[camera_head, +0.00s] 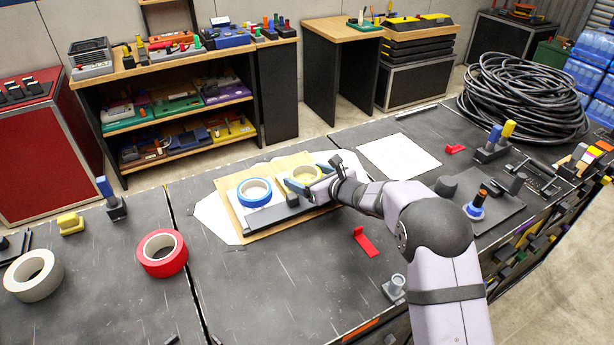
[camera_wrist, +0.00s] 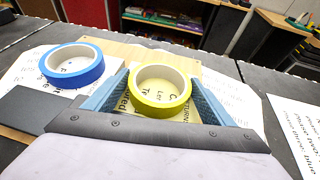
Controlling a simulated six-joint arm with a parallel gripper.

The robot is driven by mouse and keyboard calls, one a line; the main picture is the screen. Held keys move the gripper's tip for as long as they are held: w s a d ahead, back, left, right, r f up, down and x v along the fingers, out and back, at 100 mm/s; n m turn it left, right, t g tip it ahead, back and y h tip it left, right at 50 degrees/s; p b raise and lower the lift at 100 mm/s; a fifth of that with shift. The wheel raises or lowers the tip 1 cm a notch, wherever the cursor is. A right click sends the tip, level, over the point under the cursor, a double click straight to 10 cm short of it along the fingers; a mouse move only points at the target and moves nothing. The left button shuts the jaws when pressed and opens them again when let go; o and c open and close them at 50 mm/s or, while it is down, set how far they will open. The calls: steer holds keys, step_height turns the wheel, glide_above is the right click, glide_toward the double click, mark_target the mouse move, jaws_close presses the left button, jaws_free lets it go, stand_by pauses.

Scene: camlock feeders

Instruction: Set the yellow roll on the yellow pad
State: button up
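The yellow roll (camera_head: 306,175) is at the right part of the light wooden board, beside the blue roll. In the wrist view, the yellow roll (camera_wrist: 160,91) lies between the two blue fingers of my gripper (camera_wrist: 161,80). Both fingers appear to press against its sides. My gripper (camera_head: 308,182) reaches in from the right in the head view. Printed, pale yellowish paper, which looks like the yellow pad (camera_wrist: 122,112), shows under the roll and through its hole. Most of the pad is hidden by the roll and fingers. Whether the roll touches the pad is unclear.
The blue roll (camera_head: 254,192) sits left on the wooden board (camera_head: 234,220), near a dark bar (camera_head: 270,216). A red roll (camera_head: 162,253) and a white roll (camera_head: 34,275) lie on the left bench. A red bracket (camera_head: 365,241) lies in front. White paper (camera_head: 398,156) lies behind my arm.

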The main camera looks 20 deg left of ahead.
steer(key=shift+r, duration=0.2)
steer(key=shift+s+d+r, duration=0.1)
steer(key=shift+s+d, duration=0.15)
steer(key=shift+d, duration=0.2)
steer(key=b+v, duration=0.3)
steer(key=v, duration=0.6)
steer(key=shift+s+d+r, duration=0.1)
steer(key=shift+v, duration=0.85)
